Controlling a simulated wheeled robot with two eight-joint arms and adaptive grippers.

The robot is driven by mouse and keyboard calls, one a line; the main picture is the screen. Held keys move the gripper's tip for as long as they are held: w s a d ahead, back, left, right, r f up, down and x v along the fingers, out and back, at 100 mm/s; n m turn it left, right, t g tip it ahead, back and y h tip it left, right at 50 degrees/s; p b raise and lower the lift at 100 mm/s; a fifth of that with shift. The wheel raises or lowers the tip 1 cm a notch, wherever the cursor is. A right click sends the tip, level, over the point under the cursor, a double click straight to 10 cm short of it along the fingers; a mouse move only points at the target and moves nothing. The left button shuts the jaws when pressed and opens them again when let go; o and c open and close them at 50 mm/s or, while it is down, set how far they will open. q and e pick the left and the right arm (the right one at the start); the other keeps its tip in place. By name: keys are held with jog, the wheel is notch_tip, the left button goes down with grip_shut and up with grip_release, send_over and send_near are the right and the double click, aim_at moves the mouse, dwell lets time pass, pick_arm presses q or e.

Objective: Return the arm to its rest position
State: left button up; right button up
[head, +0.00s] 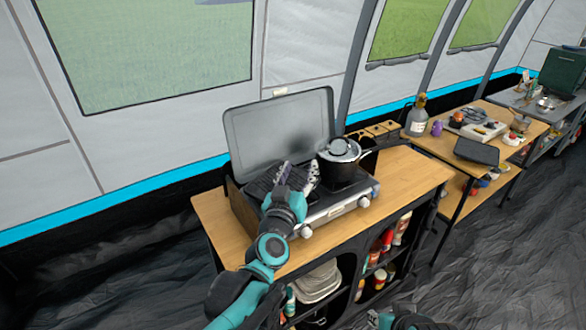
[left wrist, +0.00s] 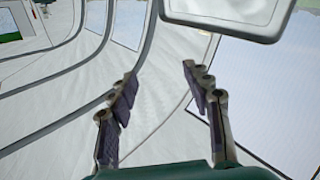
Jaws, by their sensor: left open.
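My left arm (head: 262,255) reaches from the bottom of the head view over the front of the camping stove. My left gripper (head: 298,174) is open, its fingers apart above the stove, just left of a black pot (head: 345,165) with a lid. In the left wrist view the two fingers of my left gripper (left wrist: 160,88) stand apart with nothing between them. I cannot tell from the head view whether a finger touches the pot. A piece of my right arm (head: 400,319) shows at the bottom edge; its gripper cannot be made out.
The stove (head: 326,212) stands on a wooden-topped cabinet (head: 415,172) with its grey lid (head: 280,132) raised behind. The cabinet top is bare at the right. A second table (head: 450,143) with a bottle (head: 417,116) and several items stands beyond. Tent wall (head: 300,45) lies behind.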

pick_arm(q)
jog(key=shift+s+a+h, duration=0.15)
jog(key=shift+s+h, duration=0.15)
jog(key=shift+m, duration=0.3)
jog(key=s+a+f+g+y, duration=0.1)
jog(key=s+a+f+g, duration=0.2)
jog(key=s+a+f, duration=0.2)
jog(key=s+a+f+g+y, duration=0.1)
jog(key=s+a+f+g, duration=0.3)
jog(key=s+f, duration=0.4)
jog(key=s+a+f+g+y, duration=0.2)
jog(key=s+a+f+g, duration=0.2)
jog(key=s, duration=0.8)
notch_tip(320, 180, down, 3)
jog(key=shift+a+r, duration=0.1)
jog(key=shift+a, duration=1.15)
